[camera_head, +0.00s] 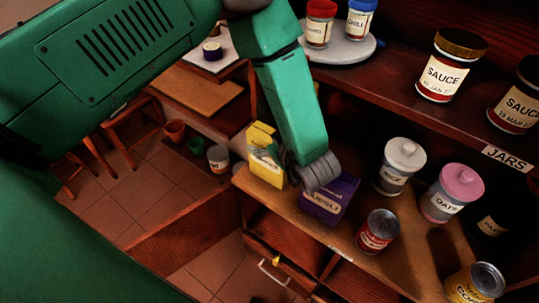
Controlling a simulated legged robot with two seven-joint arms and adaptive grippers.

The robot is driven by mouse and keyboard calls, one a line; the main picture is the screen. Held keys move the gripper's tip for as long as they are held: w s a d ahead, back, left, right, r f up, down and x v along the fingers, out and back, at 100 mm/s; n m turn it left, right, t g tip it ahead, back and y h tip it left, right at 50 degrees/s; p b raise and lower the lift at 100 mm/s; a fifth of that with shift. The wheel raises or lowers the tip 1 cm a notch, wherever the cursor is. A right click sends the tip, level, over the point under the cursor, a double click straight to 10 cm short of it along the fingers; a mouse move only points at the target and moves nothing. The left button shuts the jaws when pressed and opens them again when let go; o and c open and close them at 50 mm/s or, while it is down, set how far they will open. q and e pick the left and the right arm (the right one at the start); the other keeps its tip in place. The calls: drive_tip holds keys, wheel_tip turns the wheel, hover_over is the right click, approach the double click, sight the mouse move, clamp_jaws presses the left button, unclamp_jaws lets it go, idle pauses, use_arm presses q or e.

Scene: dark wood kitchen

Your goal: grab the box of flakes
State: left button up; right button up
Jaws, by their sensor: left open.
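A yellow box (262,142) stands at the left end of the wooden shelf; its label is too small to read, and its right side is partly covered. A purple box (343,190) lettered like muesli stands just right of it. My left arm comes in from the left and bends down to the shelf. My left gripper (291,170) is open at the yellow box's right side, between the two boxes. Its fingertips are hard to make out, and I cannot tell whether they touch the yellow box. My right gripper is out of view.
A rice jar (394,172), an oats jar (449,196), a red can (376,232) and a yellow can (474,286) stand right of the boxes. Sauce jars (445,72) are on the upper shelf. A drawer handle (284,279) is below. Tiled floor lies left.

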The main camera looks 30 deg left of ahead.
use_arm(q)
drive_tip(key=shift+d, duration=0.35)
drive_tip(key=shift+d+r, duration=0.15)
drive_tip(key=shift+d, duration=0.1)
drive_tip(key=c, duration=1.2)
drive_tip(key=shift+a, duration=0.15)
drive_tip(key=c, duration=0.7)
drive_tip(key=shift+s+a+f, duration=0.2)
drive_tip(key=shift+s+a, duration=0.05)
drive_tip(key=shift+a, duration=0.4)
clamp_jaws()
drive_tip(key=shift+d, duration=0.1)
